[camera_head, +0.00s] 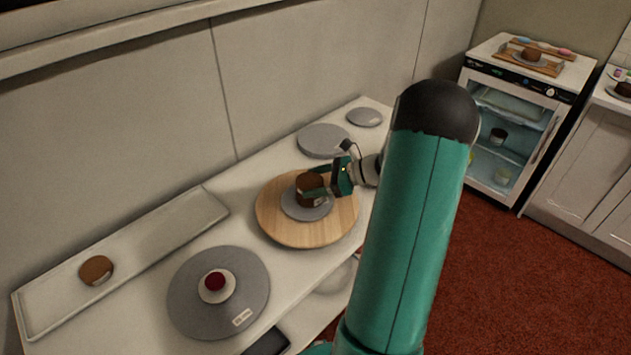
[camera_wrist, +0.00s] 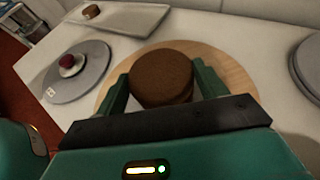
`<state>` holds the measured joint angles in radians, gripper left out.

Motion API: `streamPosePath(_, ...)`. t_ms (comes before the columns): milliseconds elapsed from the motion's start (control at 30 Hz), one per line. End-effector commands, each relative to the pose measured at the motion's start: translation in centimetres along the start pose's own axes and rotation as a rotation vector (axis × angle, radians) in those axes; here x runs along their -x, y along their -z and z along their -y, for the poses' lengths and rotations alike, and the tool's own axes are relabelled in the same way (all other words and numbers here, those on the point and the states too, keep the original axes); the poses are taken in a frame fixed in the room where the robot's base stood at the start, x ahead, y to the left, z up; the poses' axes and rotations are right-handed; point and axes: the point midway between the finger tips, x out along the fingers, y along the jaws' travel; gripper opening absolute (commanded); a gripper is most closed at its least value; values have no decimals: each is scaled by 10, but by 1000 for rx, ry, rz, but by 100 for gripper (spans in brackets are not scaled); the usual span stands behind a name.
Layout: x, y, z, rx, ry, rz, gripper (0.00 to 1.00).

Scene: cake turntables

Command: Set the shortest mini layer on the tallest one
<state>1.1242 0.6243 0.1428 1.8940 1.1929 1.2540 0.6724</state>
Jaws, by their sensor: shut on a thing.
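A brown round mini layer (camera_head: 310,180) stands upright over a grey disc (camera_head: 293,207) on the wooden turntable (camera_head: 275,226). My gripper (camera_head: 313,188) is shut on its sides. In the wrist view its brown top (camera_wrist: 163,72) sits between the two green fingers. Brown also shows below the finger, with a pale label low down; I cannot tell whether this is one tall layer or one on another. Another brown mini layer (camera_head: 97,267), low and with a pale label, lies on the white tray at the left.
A grey turntable (camera_head: 190,300) holds a pale disc with a dark red round piece (camera_head: 215,281). The white tray (camera_head: 170,232) runs along the wall. Two grey discs (camera_head: 323,139) (camera_head: 365,117) lie behind the wooden turntable. A glass-door fridge (camera_head: 510,130) stands at the right.

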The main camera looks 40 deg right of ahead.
Motion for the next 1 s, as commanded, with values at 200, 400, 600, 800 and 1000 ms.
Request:
streamPosePath(200, 0, 0, 0, 1, 0, 0, 49)
streamPosePath(400, -1, 2, 0, 0, 0, 0, 85)
streamPosePath(600, -1, 2, 0, 1, 0, 0, 93)
streamPosePath(800, 1, -1, 0, 2, 1, 0, 93)
streamPosePath(1000, 29, -1, 1, 2, 4, 0, 93)
